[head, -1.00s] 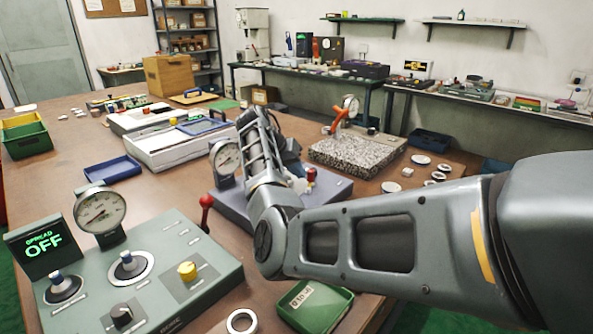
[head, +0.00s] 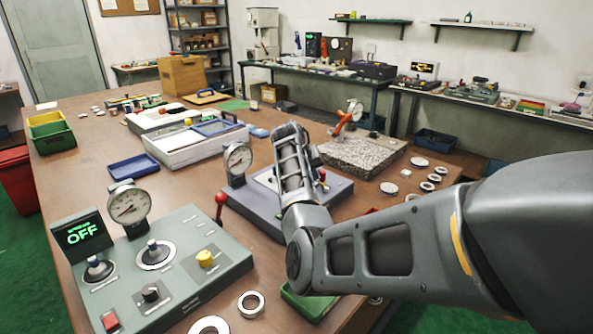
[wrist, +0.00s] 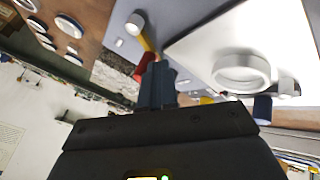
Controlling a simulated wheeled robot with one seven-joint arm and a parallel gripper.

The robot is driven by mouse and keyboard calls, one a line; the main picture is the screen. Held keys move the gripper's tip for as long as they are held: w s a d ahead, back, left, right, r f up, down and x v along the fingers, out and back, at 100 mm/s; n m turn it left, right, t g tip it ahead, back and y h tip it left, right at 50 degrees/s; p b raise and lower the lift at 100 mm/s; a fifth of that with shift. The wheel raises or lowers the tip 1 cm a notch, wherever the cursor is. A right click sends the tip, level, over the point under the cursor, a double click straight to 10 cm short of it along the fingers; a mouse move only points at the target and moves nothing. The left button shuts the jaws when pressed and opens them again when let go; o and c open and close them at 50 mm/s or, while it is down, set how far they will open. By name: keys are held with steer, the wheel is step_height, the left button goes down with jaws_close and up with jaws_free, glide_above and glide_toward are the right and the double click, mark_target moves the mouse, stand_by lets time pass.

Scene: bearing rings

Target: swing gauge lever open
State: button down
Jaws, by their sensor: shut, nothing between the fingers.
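The gauge fixture is a dark slate-blue base (head: 255,213) in the middle of the bench, with a round dial gauge (head: 238,160) on a post at its left. A small red knob (head: 323,175) shows at its right, just beside my arm. In the wrist view a yellow lever rod (wrist: 147,42) runs from a white cap toward a red knob (wrist: 146,62). My gripper (wrist: 157,72) has its dark fingers together, close beside this red knob; whether they touch it I cannot tell. A pale metal ring (wrist: 241,70) sits on a white plate (wrist: 215,40). My arm hides the gripper in the head view.
The green control panel (head: 200,262) with its dial, knobs and a red-ball lever (head: 220,200) stands at the front left. A granite block (head: 365,158) with an orange-armed gauge is behind right. Loose rings (head: 251,303) lie at the front edge and far right.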

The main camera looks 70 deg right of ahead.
steer(key=shift+s+d+p, duration=0.3)
steer(key=shift+s+p, duration=0.15)
steer(key=shift+s, duration=0.45)
steer(key=shift+s+d, duration=0.1)
steer(key=shift+s, duration=0.15)
steer(key=shift+w+a, duration=0.3)
steer(key=shift+a, duration=0.05)
steer(key=w+a, duration=0.1)
steer(key=a, duration=0.1)
steer(key=w+a+r, duration=0.1)
steer(key=shift+w+a+r+p, duration=0.1)
steer(key=shift+w+a+p, duration=0.25)
steer(key=shift+p, duration=0.05)
steer(key=s+v, duration=0.1)
steer(key=v, duration=0.7)
steer(key=shift+r+b, duration=0.15)
steer(key=shift+b, duration=0.2)
steer(key=shift+s+a, duration=0.1)
steer(key=shift+s, duration=0.05)
